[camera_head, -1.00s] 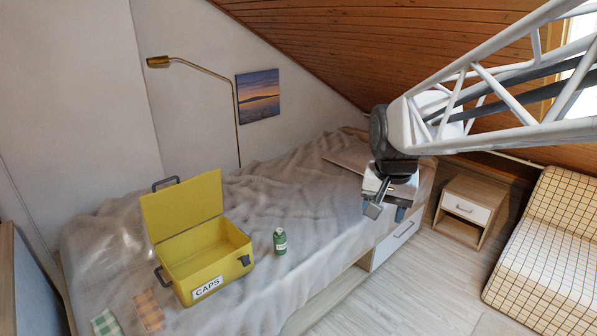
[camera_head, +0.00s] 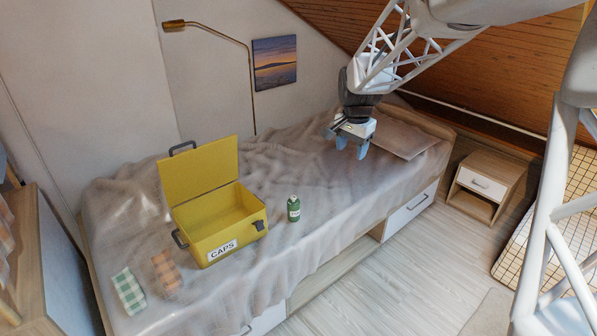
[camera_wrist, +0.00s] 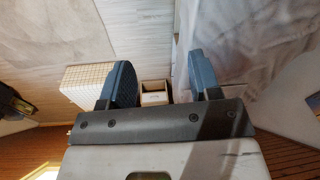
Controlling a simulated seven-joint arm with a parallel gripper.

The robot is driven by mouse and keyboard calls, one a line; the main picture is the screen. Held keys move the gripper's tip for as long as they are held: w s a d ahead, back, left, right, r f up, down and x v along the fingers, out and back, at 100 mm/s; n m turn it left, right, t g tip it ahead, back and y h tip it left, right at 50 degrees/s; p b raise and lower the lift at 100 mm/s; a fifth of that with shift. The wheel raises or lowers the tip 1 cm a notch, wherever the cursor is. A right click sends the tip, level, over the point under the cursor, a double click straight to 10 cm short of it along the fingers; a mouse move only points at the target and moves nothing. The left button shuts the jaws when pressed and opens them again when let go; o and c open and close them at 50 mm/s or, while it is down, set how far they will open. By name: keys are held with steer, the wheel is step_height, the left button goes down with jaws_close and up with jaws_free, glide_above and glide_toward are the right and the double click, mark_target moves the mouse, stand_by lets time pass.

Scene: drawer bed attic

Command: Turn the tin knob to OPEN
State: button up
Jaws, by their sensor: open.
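A yellow tin (camera_head: 208,244) labelled CAPS stands on the bed at centre-left of the head view, its lid (camera_head: 200,172) raised and its inside showing empty. A small dark fitting (camera_head: 259,225) sits at its front right corner. I cannot tell whether this is the knob, and I can read no OPEN mark. My gripper (camera_head: 352,146) is open and empty above the far part of the bed, well to the right of the tin and apart from it. In the wrist view, my two fingers (camera_wrist: 162,85) are spread with nothing between them; the tin is not in that view.
A green bottle (camera_head: 294,209) stands on the bed right of the tin. Green and orange checked cloths (camera_head: 130,291) lie to its left. A brass lamp (camera_head: 212,29) and picture (camera_head: 275,63) are at the wall. A nightstand (camera_head: 486,187) stands right. The rumpled bed between gripper and bottle is clear.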

steer(key=w+a+f+m, duration=0.2)
steer(key=w+a+f, duration=0.35)
steer(key=w, duration=0.35)
steer(key=m+g, duration=0.1)
steer(key=m, duration=0.3)
glide_above(293, 196)
steer(key=f, duration=2.7)
steer(key=shift+s+d, duration=0.25)
steer(key=shift+w+a+f, duration=0.15)
steer(key=shift+w+f, duration=0.05)
steer(key=shift+f, duration=0.2)
steer(key=shift+f, duration=3.85)
